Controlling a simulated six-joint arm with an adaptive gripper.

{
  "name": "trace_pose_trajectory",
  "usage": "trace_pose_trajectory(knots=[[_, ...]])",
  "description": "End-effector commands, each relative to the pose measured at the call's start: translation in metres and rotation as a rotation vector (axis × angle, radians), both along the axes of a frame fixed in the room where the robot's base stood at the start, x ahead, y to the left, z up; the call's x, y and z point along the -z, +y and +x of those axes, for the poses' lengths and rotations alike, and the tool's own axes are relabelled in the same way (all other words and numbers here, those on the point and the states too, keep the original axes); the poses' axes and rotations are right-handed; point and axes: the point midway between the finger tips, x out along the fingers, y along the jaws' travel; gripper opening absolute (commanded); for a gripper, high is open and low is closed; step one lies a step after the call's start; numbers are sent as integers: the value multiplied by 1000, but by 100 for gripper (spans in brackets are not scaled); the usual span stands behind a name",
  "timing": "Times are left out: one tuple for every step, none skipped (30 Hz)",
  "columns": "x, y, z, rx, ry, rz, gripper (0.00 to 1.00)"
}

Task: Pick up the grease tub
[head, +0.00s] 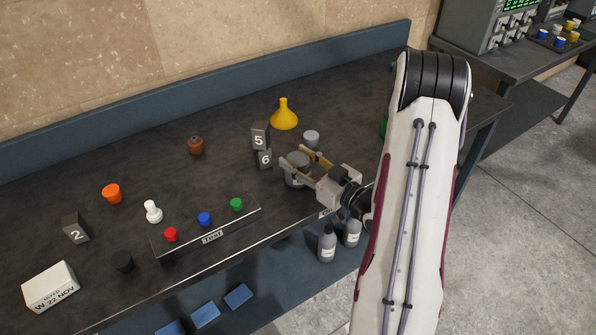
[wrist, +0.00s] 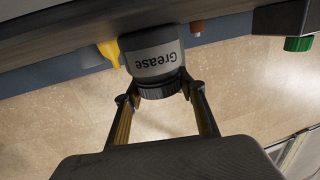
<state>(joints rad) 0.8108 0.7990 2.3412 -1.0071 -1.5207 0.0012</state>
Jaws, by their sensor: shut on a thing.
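The grease tub (wrist: 153,55) is a grey tub with a black ribbed lid and a label reading "Grease", which appears upside down in the wrist view. In the head view the tub (head: 297,172) is near the right part of the bench, in front of the number 6 block. My gripper (head: 296,168) is shut on the tub from the right, with a finger on each side. In the wrist view the gripper's fingertips (wrist: 158,90) press on the tub near its lid. I cannot tell whether the tub touches the bench.
Number blocks 5 (head: 260,137) and 6 (head: 264,159), a grey-white cup (head: 311,138) and a yellow funnel (head: 284,116) stand close behind. A rack (head: 207,236) with red, blue and green caps lies to the left. Bottles (head: 327,244) stand on the lower shelf.

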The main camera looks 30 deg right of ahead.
Motion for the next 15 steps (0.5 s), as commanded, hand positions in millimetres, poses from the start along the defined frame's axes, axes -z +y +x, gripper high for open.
trace_pose_trajectory(knots=[[0, 0, 0, 0, -1, -1, 9], [0, 0, 0, 0, -1, -1, 9], [0, 0, 0, 0, -1, -1, 9], [0, 0, 0, 0, -1, -1, 9], [0, 0, 0, 0, -1, -1, 9], [-1, 0, 0, 0, -1, -1, 9], [-1, 0, 0, 0, -1, -1, 9], [-1, 0, 0, 0, -1, -1, 9], [-2, 0, 0, 0, -1, -1, 9], [-2, 0, 0, 0, -1, -1, 9], [-3, 0, 0, 0, -1, -1, 9], [-4, 0, 0, 0, -1, -1, 9], [-5, 0, 0, 0, -1, -1, 9], [-7, 0, 0, 0, -2, -2, 9], [-9, 0, 0, 0, -2, -2, 9]])
